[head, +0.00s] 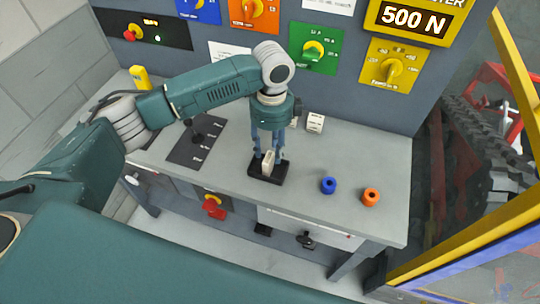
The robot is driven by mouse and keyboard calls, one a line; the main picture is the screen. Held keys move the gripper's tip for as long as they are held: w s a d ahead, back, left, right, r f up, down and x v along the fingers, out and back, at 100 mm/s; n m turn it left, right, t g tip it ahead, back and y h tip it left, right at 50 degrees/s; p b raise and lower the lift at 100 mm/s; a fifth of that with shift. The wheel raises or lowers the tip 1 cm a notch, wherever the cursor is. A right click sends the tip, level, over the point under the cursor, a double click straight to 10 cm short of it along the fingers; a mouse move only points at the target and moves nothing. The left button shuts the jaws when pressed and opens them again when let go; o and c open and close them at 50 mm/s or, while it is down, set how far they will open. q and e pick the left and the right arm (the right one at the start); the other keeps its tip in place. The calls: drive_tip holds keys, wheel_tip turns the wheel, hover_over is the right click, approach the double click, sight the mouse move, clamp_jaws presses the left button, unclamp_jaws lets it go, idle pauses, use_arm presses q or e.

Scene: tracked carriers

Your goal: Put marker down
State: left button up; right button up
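My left gripper (269,158) points down over the front middle of the grey bench. Its two fingers are apart, with a small cream-coloured upright piece (268,161) between their tips. I cannot tell whether the fingers touch this piece. The piece stands at a small black base (267,174) on the bench top. I cannot tell for certain whether the cream piece is the marker. A yellow cylinder (140,76) stands at the back left of the bench. My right gripper is not in view.
On the grey bench (350,165), a blue ring-like piece (328,185) and an orange one (371,196) stand to the right. A small white block (315,122) is behind. A dark panel (197,143) lies left. Coloured dial plates line the back wall. A yellow frame (480,225) borders the right.

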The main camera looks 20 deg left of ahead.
sight(271, 153)
use_arm(q)
wheel_tip(271, 153, up, 9)
drive_tip(key=b, duration=0.1)
drive_tip(key=shift+w+f+b, duration=0.15)
drive_tip(key=shift+f+b, duration=0.05)
drive_tip(key=shift+b, duration=0.15)
drive_tip(key=shift+f, duration=0.1)
